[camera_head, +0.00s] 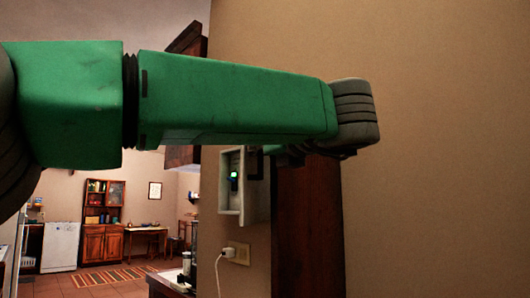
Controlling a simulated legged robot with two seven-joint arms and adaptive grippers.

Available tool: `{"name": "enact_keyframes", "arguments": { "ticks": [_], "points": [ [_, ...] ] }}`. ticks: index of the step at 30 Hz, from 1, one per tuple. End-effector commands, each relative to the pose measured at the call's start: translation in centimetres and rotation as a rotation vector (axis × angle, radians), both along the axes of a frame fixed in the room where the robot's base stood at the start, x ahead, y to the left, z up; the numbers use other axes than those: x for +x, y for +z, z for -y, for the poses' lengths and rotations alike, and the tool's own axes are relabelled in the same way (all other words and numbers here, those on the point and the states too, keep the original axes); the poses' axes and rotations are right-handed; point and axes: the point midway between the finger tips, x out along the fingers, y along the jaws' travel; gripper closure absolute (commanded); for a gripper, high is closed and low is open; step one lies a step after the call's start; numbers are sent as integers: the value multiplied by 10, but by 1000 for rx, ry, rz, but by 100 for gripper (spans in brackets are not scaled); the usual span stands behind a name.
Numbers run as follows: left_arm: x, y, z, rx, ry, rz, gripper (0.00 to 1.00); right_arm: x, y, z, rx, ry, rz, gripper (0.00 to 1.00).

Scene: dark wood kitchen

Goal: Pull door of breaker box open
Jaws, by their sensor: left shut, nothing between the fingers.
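The breaker box (257,195) is a pale grey box on the wall, just below my green left arm in the head view. Its inside shows on its left part, with a dark switch and a lit green light (233,175). My arm hides its top, and I cannot tell the door apart from the box's side. My left gripper (255,162) is a small dark shape under the arm, at the upper right of the box. It is shut and empty, mostly hidden by the arm; whether it touches the box is unclear. My right gripper is not in view.
A wall socket with a white plug (238,253) sits below the box. A dark wood post (307,240) stands to its right, beside a bare wall. A counter edge (170,285) lies below left. A room with a wooden cabinet (103,222) opens far left.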

Motion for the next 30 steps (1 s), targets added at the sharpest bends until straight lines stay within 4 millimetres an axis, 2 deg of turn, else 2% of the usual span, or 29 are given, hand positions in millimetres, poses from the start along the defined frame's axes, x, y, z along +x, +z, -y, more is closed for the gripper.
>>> {"name": "enact_keyframes", "arguments": {
  "ticks": [6,7,9,10,25,30],
  "points": [
    [-2,-2,5,4,6,-5,100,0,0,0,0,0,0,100],
    [-2,-2,6,5,5,-4,97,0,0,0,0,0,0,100],
    [-2,-2,6,5,5,-4,72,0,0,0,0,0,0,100],
    [-2,-2,7,5,4,-4,69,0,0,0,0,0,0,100],
    [1,-2,7,3,2,-2,69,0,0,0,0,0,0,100],
    [-11,-2,15,4,-1,-2,69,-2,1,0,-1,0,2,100]
  ]
}}
